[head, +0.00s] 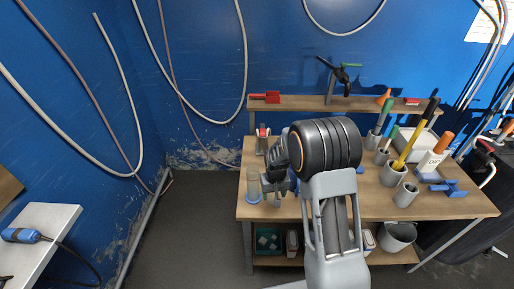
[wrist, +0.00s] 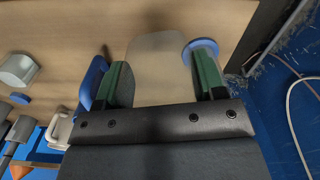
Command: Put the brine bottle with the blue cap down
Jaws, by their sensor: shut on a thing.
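My gripper (wrist: 162,82) is shut on a pale, beige translucent body, which I take to be the brine bottle (wrist: 158,62), between its green-padded fingers in the wrist view. In the head view my gripper (head: 283,187) is low over the left end of the wooden table (head: 430,208), and the held bottle is mostly hidden by my arm. A round blue rim (wrist: 200,46) shows beside the right finger; I cannot tell whether it is the bottle's cap. Whether the bottle touches the tabletop cannot be told.
A pale cylindrical vessel (head: 253,188) stands just left of my gripper, near the table's left edge. A red-topped item (head: 262,138) is behind. Grey cups with tools (head: 392,174) and a blue stand (head: 448,188) fill the right side. A shelf (head: 300,104) runs along the back.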

